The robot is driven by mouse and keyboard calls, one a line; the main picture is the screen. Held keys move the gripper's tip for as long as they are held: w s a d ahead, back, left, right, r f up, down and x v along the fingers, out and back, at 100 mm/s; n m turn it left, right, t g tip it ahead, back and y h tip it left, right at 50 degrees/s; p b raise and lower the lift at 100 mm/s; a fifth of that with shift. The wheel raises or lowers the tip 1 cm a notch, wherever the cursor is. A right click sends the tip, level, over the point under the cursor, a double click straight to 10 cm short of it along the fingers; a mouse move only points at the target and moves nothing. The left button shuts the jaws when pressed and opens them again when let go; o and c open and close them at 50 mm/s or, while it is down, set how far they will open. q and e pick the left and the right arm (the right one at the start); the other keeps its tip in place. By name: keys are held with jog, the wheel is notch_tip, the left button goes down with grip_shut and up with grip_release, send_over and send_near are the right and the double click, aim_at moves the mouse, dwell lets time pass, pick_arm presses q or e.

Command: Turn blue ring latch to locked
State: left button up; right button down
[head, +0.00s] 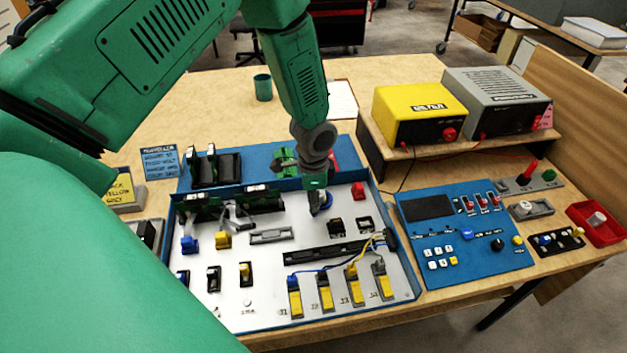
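A blue ring-shaped piece (325,207), which looks like the ring latch, sits on the white panel (250,292) of the blue-rimmed tray. My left arm comes in from the upper left and points down. My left gripper (319,196) is at the blue ring, over its upper left part, and hides much of it. The fingertips are small and dark here, so I cannot tell whether they touch or grip the ring. I cannot make out the latch's angle. My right gripper is not in view.
A raised black bar (322,252) and yellow connectors with wires lie in front. A blue control panel (463,240) and a yellow box (418,112) are to the right.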

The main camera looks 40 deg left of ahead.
pick_arm(q)
notch_tip(320, 180, up, 9)
jog(key=shift+r, duration=0.15)
jog(key=shift+s+d, duration=0.1)
dwell(0.3)
